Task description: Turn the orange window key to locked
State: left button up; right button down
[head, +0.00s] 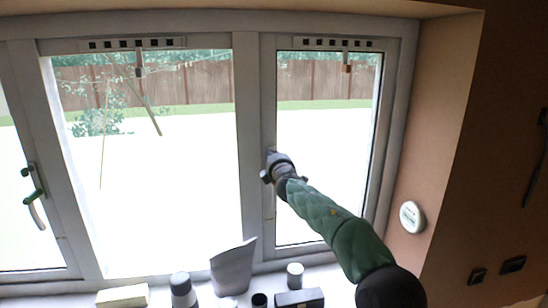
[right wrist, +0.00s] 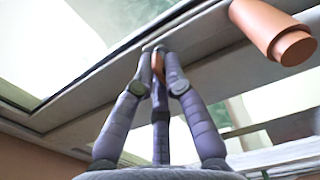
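My right gripper (head: 270,168) reaches up to the grey upright frame on the left side of the right-hand window. In the right wrist view its fingers (right wrist: 158,55) come together at their tips around a small orange piece, which looks like the orange window key (right wrist: 157,63). Most of the key is hidden between the fingers, so its turn angle cannot be read. In the head view the gripper covers the key. My left gripper is not in view.
A thick orange-brown cylinder (right wrist: 262,25) juts out near the fingers in the right wrist view. On the sill stand a grey bottle (head: 181,290), a folded paper (head: 233,268), a white cup (head: 295,275) and a dark box (head: 299,299). A round white device (head: 412,217) is on the right wall.

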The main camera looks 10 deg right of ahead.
jog(key=shift+n, duration=0.3)
jog(key=n, duration=0.3)
jog(key=shift+b, duration=0.4)
jog(key=n, duration=0.4)
jog(key=shift+a, duration=0.1)
jog(key=n, duration=0.5)
jog(key=shift+f+n, duration=0.1)
jog(key=shift+n, duration=0.3)
jog(key=n, duration=0.4)
jog(key=shift+f, duration=0.1)
jog(key=shift+n+p, duration=0.3)
jog(key=shift+n, duration=0.1)
jog(key=c, duration=1.3)
grip_release()
jog(key=shift+a, duration=0.1)
